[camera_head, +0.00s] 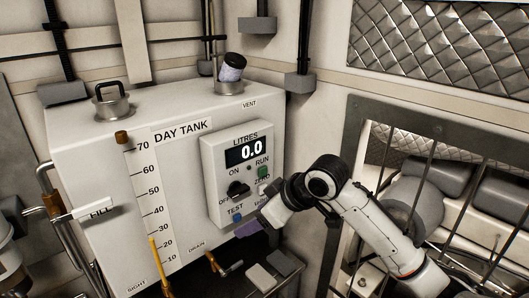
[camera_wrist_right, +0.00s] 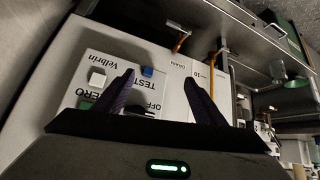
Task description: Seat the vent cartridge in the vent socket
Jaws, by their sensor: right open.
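The vent cartridge (camera_head: 232,68), a pale blue-grey cylinder with a dark top, stands tilted to the right at the metal vent socket (camera_head: 228,87) on top of the day tank. Its lower end is hidden by the socket rim, so I cannot tell how deep it sits. My right gripper (camera_head: 243,230) is low in front of the tank, beside the control box and well below the cartridge. In the right wrist view my right gripper (camera_wrist_right: 160,78) has its two dark fingers apart with nothing between them. My left gripper is not in view.
The white day tank (camera_head: 84,165) carries a control box (camera_head: 214,160) reading 0.0, with knob and buttons. A handled metal cap (camera_head: 111,101) stands on the tank's left top. A drain lever (camera_head: 230,268) is below. A barred frame (camera_head: 345,190) stands at right.

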